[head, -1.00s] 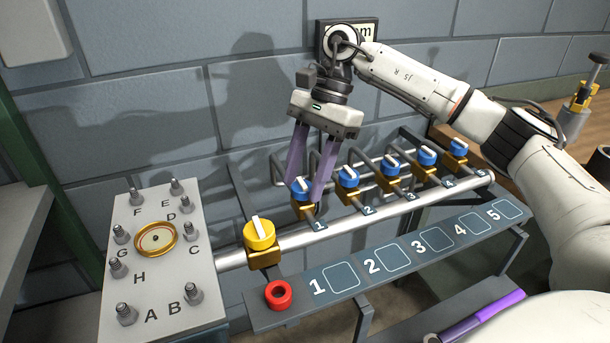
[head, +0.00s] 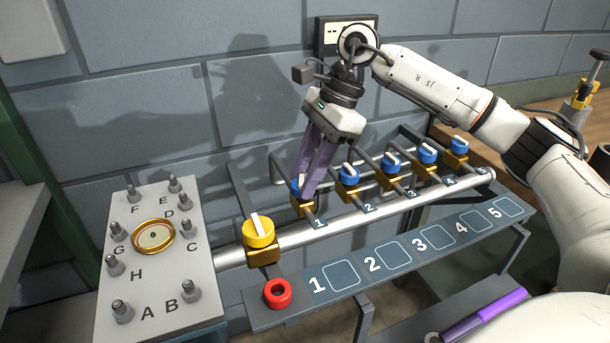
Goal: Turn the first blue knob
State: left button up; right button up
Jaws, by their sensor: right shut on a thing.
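A pipe (head: 346,218) carries a row of blue knobs with white handles on brass valves. The first blue knob (head: 295,186), at label 1, is mostly hidden behind the fingers of my right gripper (head: 305,188). The right gripper reaches down from above, its purple fingers shut on that knob and turned relative to the pipe. The other blue knobs stand to the right, the nearest of them (head: 349,174) at label 2. My left gripper is not in view.
A yellow knob (head: 258,232) sits at the pipe's left end. A red ring (head: 278,293) lies on the shelf (head: 330,284) with numbered squares. A plate (head: 160,275) with lettered bolts and a brass ring (head: 153,236) stands at the left.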

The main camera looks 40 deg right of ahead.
jog(key=m, duration=0.2)
jog(key=m+t+h, duration=0.1)
jog(key=m, duration=0.1)
jog(key=m+t+b, duration=0.1)
jog(key=m, duration=0.2)
jog(key=shift+s+a, duration=0.2)
jog(key=shift+s, duration=0.05)
jog(key=m+h, duration=0.1)
jog(key=m, duration=0.2)
jog(key=m+t+h, duration=0.1)
jog(key=m, duration=0.2)
jog(key=shift+a+h+b, duration=0.15)
jog(key=shift+h+b, duration=0.15)
jog(key=shift+b, duration=0.05)
jog(key=shift+m, duration=0.3)
jog(key=o, duration=1)
jog(key=v, duration=1)
jog(key=shift+s+a+r+p, duration=0.1)
jog(key=shift+s+r+p, duration=0.1)
jog(key=shift+p, duration=0.15)
jog(key=shift+f, duration=0.1)
